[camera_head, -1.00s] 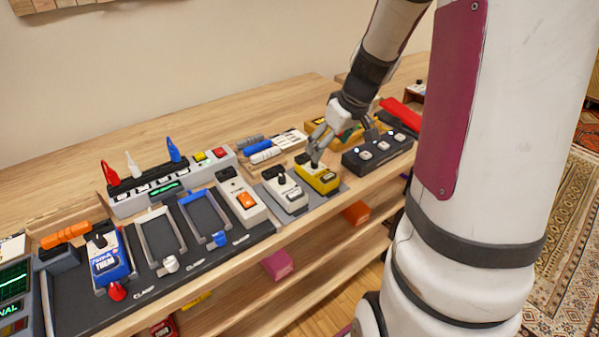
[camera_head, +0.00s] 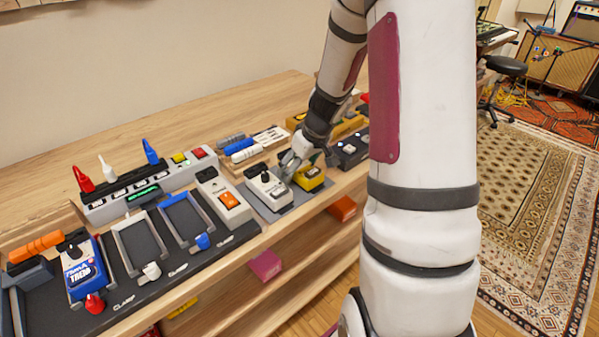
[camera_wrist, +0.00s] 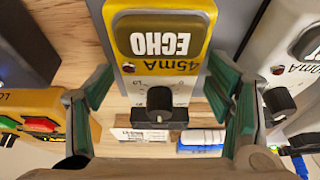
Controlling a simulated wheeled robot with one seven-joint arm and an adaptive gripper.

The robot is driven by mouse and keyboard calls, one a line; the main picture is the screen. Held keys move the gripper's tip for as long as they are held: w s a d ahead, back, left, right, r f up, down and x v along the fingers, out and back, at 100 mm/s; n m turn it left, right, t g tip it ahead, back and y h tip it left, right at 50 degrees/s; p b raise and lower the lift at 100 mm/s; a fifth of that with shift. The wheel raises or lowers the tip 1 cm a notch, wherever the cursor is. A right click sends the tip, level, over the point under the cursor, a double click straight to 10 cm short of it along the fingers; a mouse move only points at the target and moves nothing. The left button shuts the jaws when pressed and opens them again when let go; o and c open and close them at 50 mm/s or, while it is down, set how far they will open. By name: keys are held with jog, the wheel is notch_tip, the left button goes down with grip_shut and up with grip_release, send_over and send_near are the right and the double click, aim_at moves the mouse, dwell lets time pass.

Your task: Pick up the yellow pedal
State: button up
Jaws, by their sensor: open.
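The yellow pedal (camera_head: 311,179) sits on a grey board on the wooden bench, right of a white pedal (camera_head: 268,187). In the wrist view the yellow pedal (camera_wrist: 195,38) shows upside-down lettering, "ECHO", and a black knob (camera_wrist: 160,104). My gripper (camera_head: 300,165) is low at the pedal and hides part of it. In the wrist view my gripper (camera_wrist: 162,88) is open, with green-padded fingers on both sides of the pedal. Whether either finger touches it cannot be told.
A black pedal (camera_head: 351,150) stands close on the right, and a yellow-orange unit (camera_head: 346,125) behind. Blue and white markers (camera_head: 246,152) lie behind the pedals. A pedalboard (camera_head: 195,262) with clamps and a blue pedal (camera_head: 83,268) extends left.

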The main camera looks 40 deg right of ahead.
jog(key=c, duration=1.6)
jog(key=shift+r, duration=0.1)
jog(key=shift+c, duration=0.2)
